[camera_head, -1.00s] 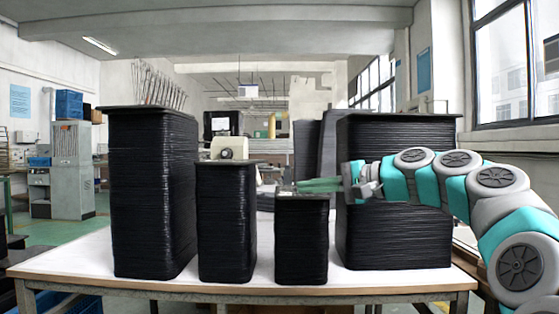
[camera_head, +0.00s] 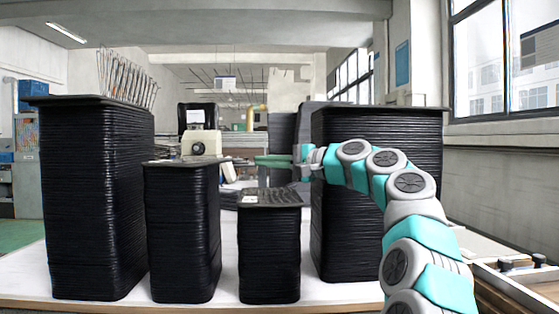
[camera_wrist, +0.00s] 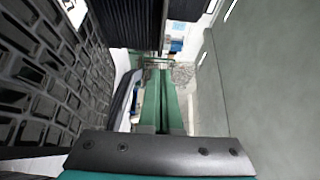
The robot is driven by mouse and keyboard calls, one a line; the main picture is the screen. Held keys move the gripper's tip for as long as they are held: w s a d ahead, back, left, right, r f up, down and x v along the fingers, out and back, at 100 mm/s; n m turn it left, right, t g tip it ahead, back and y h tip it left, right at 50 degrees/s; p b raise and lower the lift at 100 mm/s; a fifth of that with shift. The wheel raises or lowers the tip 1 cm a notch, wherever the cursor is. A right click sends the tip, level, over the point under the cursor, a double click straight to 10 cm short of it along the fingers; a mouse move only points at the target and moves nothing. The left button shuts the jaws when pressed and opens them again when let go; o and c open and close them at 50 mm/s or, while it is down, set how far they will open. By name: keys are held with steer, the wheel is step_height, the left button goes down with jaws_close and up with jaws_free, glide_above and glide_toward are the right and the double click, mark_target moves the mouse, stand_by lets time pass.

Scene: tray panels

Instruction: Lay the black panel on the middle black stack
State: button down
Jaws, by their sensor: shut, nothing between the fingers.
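Several black stacks of panels stand on the white table. The tall left stack (camera_head: 95,200) and tall right stack (camera_head: 375,215) flank a middle-height stack (camera_head: 183,232) and a shorter stack (camera_head: 270,255). A dark panel (camera_head: 270,198) lies on the shorter stack, with a small white patch near its left corner. My gripper (camera_head: 258,161) is above and seemingly behind that panel, its green fingers pointing left, together and empty. In the wrist view the fingers (camera_wrist: 162,100) run side by side. A slotted dark surface (camera_wrist: 50,75) fills the left there; I cannot tell which panel it is.
The white table (camera_head: 25,265) shows bare at the front left. A beige device (camera_head: 200,143) stands behind the middle-height stack. A wooden-edged bench (camera_head: 510,290) is at the lower right. My arm passes in front of the tall right stack.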

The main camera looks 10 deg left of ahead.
mark_target(226, 161)
steer(key=a, duration=0.4)
steer(key=shift+a+f, duration=0.1)
steer(key=shift+a, duration=0.05)
steer(key=shift+s+a, duration=0.25)
steer(key=shift+a, duration=0.2)
steer(key=shift+s+a, duration=0.2)
steer(key=shift+a, duration=0.25)
steer(key=shift+s+a, duration=0.2)
steer(key=shift+a, duration=0.1)
steer(key=shift+s+a, duration=0.3)
steer(key=shift+a, duration=0.4)
steer(key=shift+d, duration=0.1)
